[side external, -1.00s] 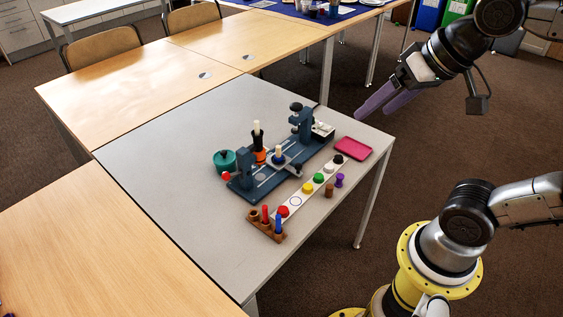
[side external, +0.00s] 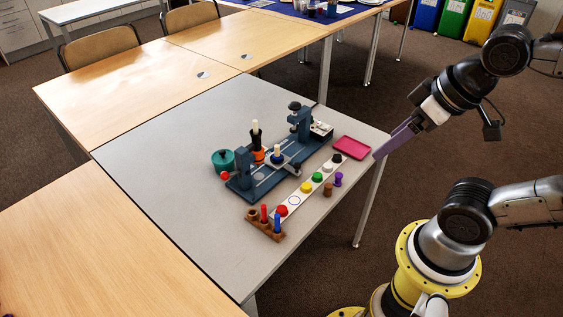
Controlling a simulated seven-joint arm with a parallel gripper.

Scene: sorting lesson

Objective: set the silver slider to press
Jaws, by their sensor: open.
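A dark blue fixture (side external: 263,184) with rails lies on the grey table, with an upright at its near left end and another upright (side external: 303,126) at its far right end. A silver plate (side external: 290,168), which looks like the slider, sits across the rails near the middle between the uprights. Any press label is too small to read. My gripper (side external: 377,156) is open and empty, its purple fingers pointing down-left by the table's right edge, apart from the fixture. The fingers overlap in this view.
A pink tray (side external: 352,147) lies between my gripper and the fixture. A white strip (side external: 294,202) with several coloured caps runs along the fixture's front. A brown holder (side external: 266,230) with pegs and a teal container (side external: 223,160) are near. The table's left part is clear.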

